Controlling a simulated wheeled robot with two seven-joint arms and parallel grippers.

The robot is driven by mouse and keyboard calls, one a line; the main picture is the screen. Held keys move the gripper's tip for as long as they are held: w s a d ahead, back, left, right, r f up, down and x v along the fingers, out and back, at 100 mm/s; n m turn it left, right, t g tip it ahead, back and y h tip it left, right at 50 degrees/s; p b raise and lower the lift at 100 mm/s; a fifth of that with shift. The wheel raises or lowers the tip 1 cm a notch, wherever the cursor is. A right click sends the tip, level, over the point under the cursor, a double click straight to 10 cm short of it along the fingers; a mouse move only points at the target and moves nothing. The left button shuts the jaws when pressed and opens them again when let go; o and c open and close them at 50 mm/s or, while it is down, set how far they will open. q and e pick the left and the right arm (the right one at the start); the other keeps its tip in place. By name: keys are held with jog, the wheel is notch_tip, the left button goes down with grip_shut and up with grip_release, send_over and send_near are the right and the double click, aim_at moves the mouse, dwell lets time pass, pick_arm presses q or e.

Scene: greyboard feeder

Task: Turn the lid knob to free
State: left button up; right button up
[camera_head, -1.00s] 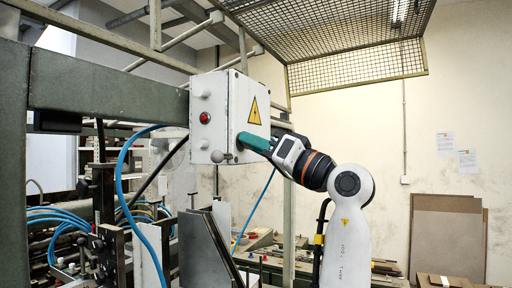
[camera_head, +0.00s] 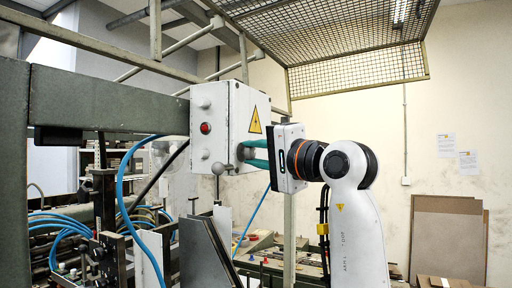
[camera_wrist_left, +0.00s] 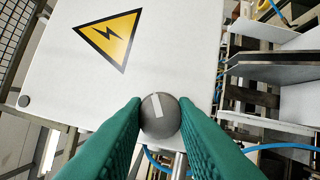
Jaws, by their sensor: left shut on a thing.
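The grey round lid knob (camera_wrist_left: 160,116) has a white mark, which is tilted in the left wrist view. It sits on the face of the white box (camera_head: 222,100) that carries the yellow warning triangle (camera_head: 254,120). In the head view the knob (camera_head: 241,152) is partly covered by my fingers. My left gripper (camera_head: 247,152) is shut on the knob, with one green finger on each side of it. The fingers appear one above the other in the head view. The left wrist view shows both fingers (camera_wrist_left: 160,125) against the knob's sides. My right gripper is not in view.
A grey ball (camera_head: 217,168) sticks out at the box's lower edge, close to the gripper. A red button (camera_head: 205,128) is on the box's other face. A blue hose (camera_head: 121,190) hangs at left. A wire mesh guard (camera_head: 355,66) is overhead.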

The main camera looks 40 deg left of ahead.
pick_arm(q)
jog(key=m, duration=0.1)
jog(key=m+h+p, duration=0.1)
jog(key=m+p, duration=0.1)
jog(key=shift+r+m+h, duration=0.25)
jog(key=shift+m+h, duration=0.05)
jog(key=shift+m, duration=0.1)
jog(key=shift+m+p, duration=0.5)
jog(key=shift+p, duration=0.05)
jog(key=shift+f+h, duration=0.15)
jog(key=shift+h, duration=0.15)
jog(key=o, duration=1)
jog(key=shift+w, duration=0.1)
jog(key=shift+d, duration=0.15)
